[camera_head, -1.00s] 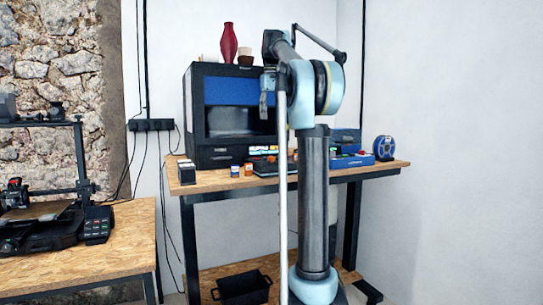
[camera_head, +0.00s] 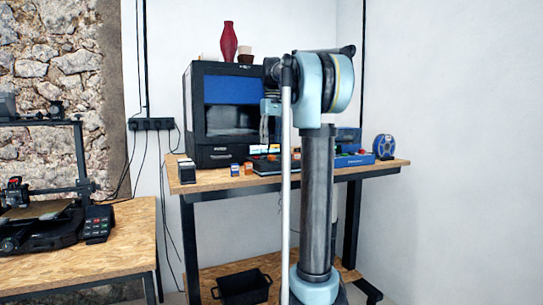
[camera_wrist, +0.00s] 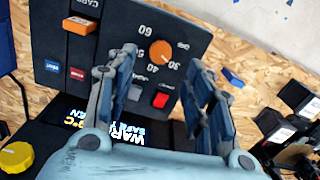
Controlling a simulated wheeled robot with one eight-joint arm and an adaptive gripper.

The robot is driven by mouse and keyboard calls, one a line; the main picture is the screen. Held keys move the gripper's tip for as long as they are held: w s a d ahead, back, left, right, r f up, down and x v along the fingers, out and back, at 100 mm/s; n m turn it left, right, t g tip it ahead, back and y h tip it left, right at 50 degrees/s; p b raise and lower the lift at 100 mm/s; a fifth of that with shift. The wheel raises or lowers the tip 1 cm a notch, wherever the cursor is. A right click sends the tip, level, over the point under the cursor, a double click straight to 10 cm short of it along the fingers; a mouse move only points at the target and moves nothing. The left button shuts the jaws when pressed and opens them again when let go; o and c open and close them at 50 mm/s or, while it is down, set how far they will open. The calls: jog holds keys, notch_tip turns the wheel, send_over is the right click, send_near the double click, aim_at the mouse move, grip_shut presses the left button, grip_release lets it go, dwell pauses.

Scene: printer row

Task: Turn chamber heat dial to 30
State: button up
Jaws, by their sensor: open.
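The orange chamber heat dial (camera_wrist: 161,52) sits on a dark control panel (camera_wrist: 110,45) in the wrist view. Printed numbers run round it, with 60 at its upper left and 30 at its lower right. I cannot clearly read where its pointer stands. My gripper (camera_wrist: 162,62) is open, with one finger on each side of the dial in the picture. No contact shows, and I cannot tell the gap in depth. In the head view my gripper (camera_head: 266,128) hangs over the bench in front of the printer, and my arm hides part of the panel.
The panel also carries an orange slider (camera_wrist: 80,25), blue and red buttons, a grey switch (camera_wrist: 134,92) and a red switch (camera_wrist: 160,100). A yellow knob (camera_wrist: 17,156) is at lower left. Black boxes (camera_wrist: 285,130) stand at right. The enclosed printer (camera_head: 220,150) stands behind.

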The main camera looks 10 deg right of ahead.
aim_at(272, 159)
notch_tip(272, 159, down, 7)
jog(key=shift+r, duration=0.2)
dwell(0.3)
jog(key=c, duration=1.1)
